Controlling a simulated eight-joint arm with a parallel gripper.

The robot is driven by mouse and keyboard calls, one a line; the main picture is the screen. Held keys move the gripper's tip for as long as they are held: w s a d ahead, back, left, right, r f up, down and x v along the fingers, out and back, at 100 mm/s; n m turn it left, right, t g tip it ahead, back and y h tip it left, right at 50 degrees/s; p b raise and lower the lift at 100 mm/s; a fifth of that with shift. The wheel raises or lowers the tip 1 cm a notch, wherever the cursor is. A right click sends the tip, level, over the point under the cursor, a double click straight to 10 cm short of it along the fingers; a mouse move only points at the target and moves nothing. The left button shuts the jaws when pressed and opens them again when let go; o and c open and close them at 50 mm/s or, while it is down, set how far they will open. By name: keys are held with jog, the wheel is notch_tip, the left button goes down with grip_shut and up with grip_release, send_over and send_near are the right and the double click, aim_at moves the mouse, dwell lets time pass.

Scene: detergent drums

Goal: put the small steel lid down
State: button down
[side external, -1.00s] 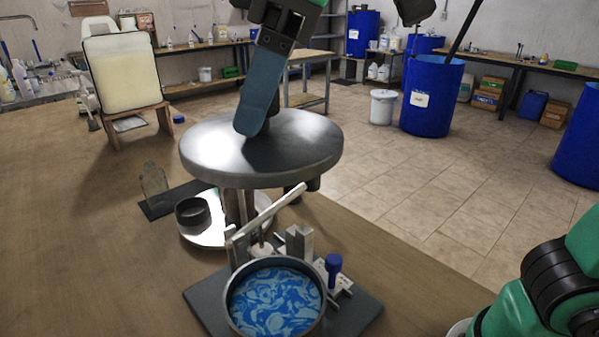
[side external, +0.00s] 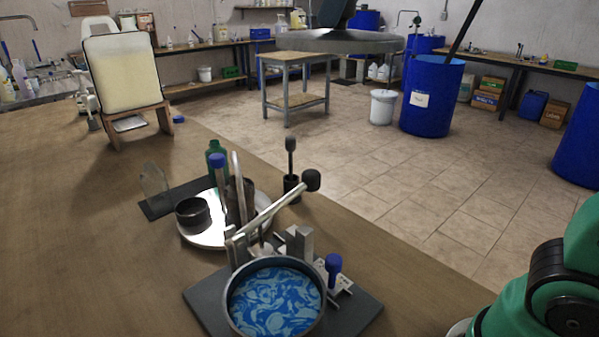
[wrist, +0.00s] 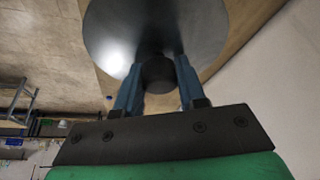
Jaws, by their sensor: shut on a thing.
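The steel lid (side external: 350,42) is a grey round disc, held in the air near the top of the side view, seen almost edge-on. In the wrist view, the two blue fingers of my gripper (wrist: 158,72) are shut on the dark knob at the lid's middle, and the lid (wrist: 140,28) fills the top of the picture. The lid's far part is out of that view. Nothing touches the lid from below.
A round pan of swirled blue liquid (side external: 275,303) stands on a dark slab (side external: 357,313) at the table's front. Behind it, a white round tray (side external: 203,238) holds a dark ring and upright items. The brown table (side external: 95,215) is bare at left.

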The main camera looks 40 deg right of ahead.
jog(key=s+d+m+h, duration=0.25)
jog(key=d+m, duration=0.25)
jog(key=d, duration=0.7)
notch_tip(320, 180, down, 29)
jog(key=shift+t+y, duration=0.3)
jog(key=shift+y, duration=0.05)
jog(key=w+f, duration=0.2)
jog(key=w, duration=0.1)
jog(key=w+f, duration=0.2)
jog(key=w, duration=0.2)
jog(key=w+f, duration=0.2)
jog(key=w, duration=0.2)
jog(key=shift+f, duration=0.25)
jog(key=shift+w+f, duration=0.65)
jog(key=shift+w, duration=0.2)
jog(key=shift+w+f, duration=0.3)
jog(key=shift+f, duration=0.05)
jog(key=shift+f, duration=0.1)
jog(key=c, duration=0.5)
grip_release()
